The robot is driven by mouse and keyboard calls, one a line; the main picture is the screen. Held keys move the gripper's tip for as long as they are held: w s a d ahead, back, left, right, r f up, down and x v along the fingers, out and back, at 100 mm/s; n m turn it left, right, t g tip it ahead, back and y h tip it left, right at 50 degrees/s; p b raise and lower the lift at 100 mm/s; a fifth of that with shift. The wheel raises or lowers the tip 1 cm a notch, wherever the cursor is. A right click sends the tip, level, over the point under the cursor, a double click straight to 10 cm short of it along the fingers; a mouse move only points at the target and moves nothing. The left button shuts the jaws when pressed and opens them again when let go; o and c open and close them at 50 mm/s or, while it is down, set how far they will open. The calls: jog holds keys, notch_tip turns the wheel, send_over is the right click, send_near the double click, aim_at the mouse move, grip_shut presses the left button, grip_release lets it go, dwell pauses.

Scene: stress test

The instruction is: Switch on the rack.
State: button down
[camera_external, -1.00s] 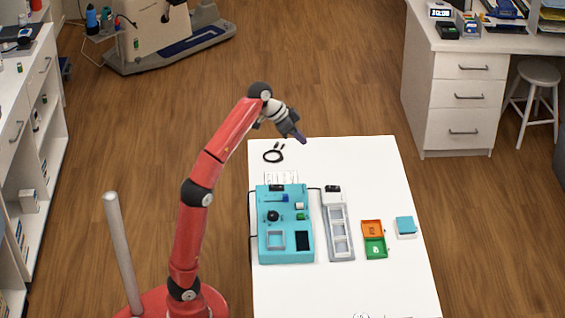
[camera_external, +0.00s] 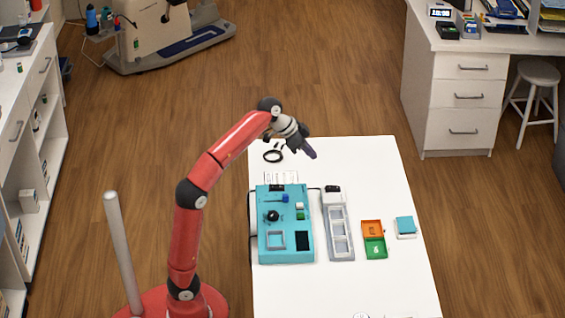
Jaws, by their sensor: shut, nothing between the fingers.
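The rack, which I take to be the long grey-white unit with several square bays (camera_external: 350,252), lies on the white table, right of the teal box. A small black part (camera_external: 333,189) sits at its far end; whether it is a switch, and its position, is too small to tell. My gripper (camera_external: 311,154) is shut and empty. It hangs in the air above the far part of the table, beyond the rack's far end and apart from it.
A teal box (camera_external: 264,253) with a black knob and blue lever lies left of the rack. An orange and green tray (camera_external: 374,230) and a teal-topped white block (camera_external: 405,225) are to its right. The table's near part is mostly clear.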

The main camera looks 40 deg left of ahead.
jog(key=b, duration=0.1)
send_over(329, 187)
jog(key=f, duration=0.8)
jog(key=shift+s+a+f, duration=0.15)
jog(key=shift+s+f, duration=0.05)
jog(key=shift+s+a+f+b, duration=0.15)
jog(key=shift+f+b, duration=0.1)
jog(key=shift+f, duration=0.35)
jog(key=shift+s+a+f+b, duration=0.1)
jog(key=shift+f+b, duration=0.15)
jog(key=shift+f, duration=0.35)
jog(key=shift+a+f, duration=0.1)
jog(key=shift+f, duration=0.45)
jog(key=shift+f, duration=0.1)
jog(key=f+b, duration=0.1)
jog(key=b, duration=0.2)
jog(key=shift+s+a+f, duration=0.1)
jog(key=shift+r+t+h, duration=0.3)
jog(key=shift+r+p, duration=0.8)
jog(key=shift+p, duration=0.05)
